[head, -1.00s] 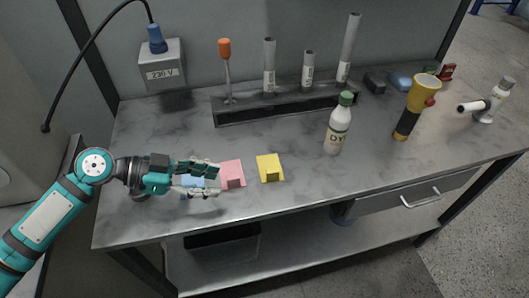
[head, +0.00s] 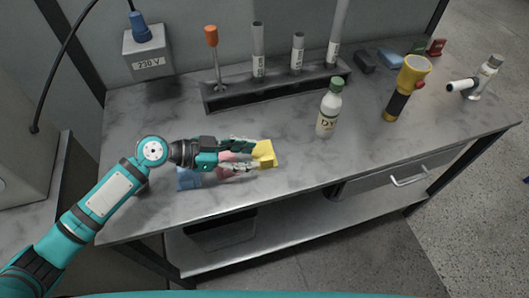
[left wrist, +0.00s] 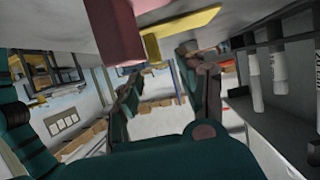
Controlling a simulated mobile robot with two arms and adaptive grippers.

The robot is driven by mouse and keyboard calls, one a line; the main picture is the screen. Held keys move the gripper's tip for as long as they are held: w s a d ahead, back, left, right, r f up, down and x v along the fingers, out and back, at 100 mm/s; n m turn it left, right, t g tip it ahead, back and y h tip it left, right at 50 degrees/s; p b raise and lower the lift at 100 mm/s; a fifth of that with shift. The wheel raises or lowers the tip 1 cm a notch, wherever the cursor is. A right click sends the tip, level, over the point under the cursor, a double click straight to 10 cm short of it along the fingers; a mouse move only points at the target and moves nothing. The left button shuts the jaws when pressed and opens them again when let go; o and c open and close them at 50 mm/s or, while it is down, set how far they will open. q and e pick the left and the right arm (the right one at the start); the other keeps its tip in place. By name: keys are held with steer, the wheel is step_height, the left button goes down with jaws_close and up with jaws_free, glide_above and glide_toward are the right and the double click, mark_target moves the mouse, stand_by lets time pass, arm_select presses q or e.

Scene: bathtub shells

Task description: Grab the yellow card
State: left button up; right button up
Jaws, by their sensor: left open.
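The yellow card (head: 265,154) lies on the grey workbench, to the right of a pink card (head: 226,158) and a blue card (head: 189,179). My left gripper (head: 250,157) reaches in from the left, low over the bench. It is open, and its fingertips are at the left edge of the yellow card; I cannot tell whether they touch it. The hand partly covers the pink and blue cards. In the left wrist view the yellow card (left wrist: 188,30) shows near the top beyond the open fingers, beside the pink card (left wrist: 115,32). My right gripper is not in view.
A white bottle with a green cap (head: 328,108) stands to the right of the cards. A yellow and black flashlight (head: 407,87) is farther right. A dark rack (head: 272,91) with several grey tubes stands behind. The bench front (head: 290,198) is clear.

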mark_target(266, 158)
arm_select(q)
steer(key=shift+d, duration=0.25)
steer(key=shift+d+f+p, duration=0.1)
steer(key=shift+d+p, duration=0.3)
steer(key=p+x, duration=0.1)
steer(key=x, duration=0.2)
steer(key=shift+d+f+p, duration=0.2)
steer(key=shift+p, duration=0.15)
steer(key=shift+w+d+f, duration=0.1)
steer(key=shift+d+f, duration=0.2)
steer(key=shift+c, duration=0.2)
steer(key=c, duration=0.4)
jaws_close()
